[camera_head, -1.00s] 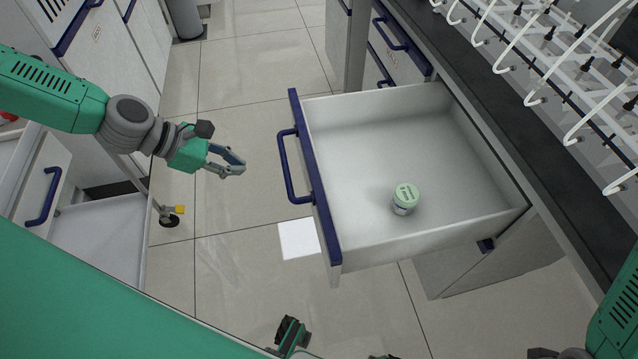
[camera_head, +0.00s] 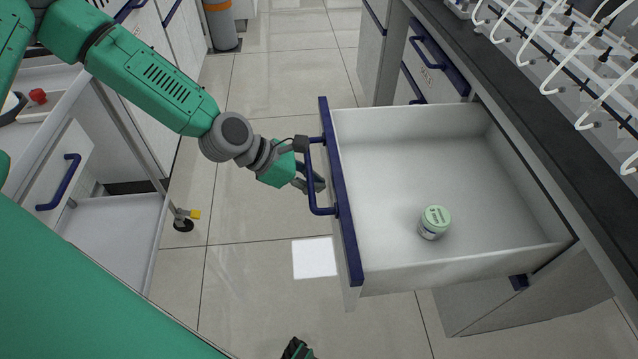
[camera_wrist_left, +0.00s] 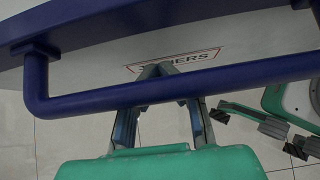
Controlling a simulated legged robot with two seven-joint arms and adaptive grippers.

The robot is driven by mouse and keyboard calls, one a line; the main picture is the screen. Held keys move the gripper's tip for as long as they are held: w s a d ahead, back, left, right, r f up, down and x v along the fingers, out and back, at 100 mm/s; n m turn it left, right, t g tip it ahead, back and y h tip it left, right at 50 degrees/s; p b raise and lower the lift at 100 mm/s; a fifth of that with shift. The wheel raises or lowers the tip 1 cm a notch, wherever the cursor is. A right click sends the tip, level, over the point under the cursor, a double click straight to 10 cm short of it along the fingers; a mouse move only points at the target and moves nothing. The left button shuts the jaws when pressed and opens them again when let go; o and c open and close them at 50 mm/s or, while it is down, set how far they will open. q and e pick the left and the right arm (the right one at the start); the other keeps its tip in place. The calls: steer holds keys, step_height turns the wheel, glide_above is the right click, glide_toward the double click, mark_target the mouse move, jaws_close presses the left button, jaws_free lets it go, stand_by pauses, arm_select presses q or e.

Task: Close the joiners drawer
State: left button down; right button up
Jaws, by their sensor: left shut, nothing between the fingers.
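The open drawer (camera_head: 420,280) is white inside, with a dark blue front edge and a blue bar handle (camera_head: 312,180). It is pulled well out from under the black counter. A small jar with a pale green lid (camera_head: 434,222) stands inside it. My left gripper (camera_head: 318,184) is at the handle, its fingers shut and empty. In the left wrist view the fingertips (camera_wrist_left: 157,70) point at the drawer front under the blue bar (camera_wrist_left: 180,88), beside a partly hidden label ending in "NERS". Contact with the front cannot be told. My right gripper (camera_wrist_left: 265,125) shows in part at the wrist view's right.
The black counter (camera_head: 545,150) with a white tubing rack (camera_head: 570,60) runs along the right. A white cart (camera_head: 110,235) with its own blue-handled drawer stands at the left. Tiled floor is free between cart and drawer.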

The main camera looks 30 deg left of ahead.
arm_select(q)
steer(key=shift+w+d, duration=0.2)
steer(key=shift+d, duration=0.15)
steer(key=shift+d, duration=0.15)
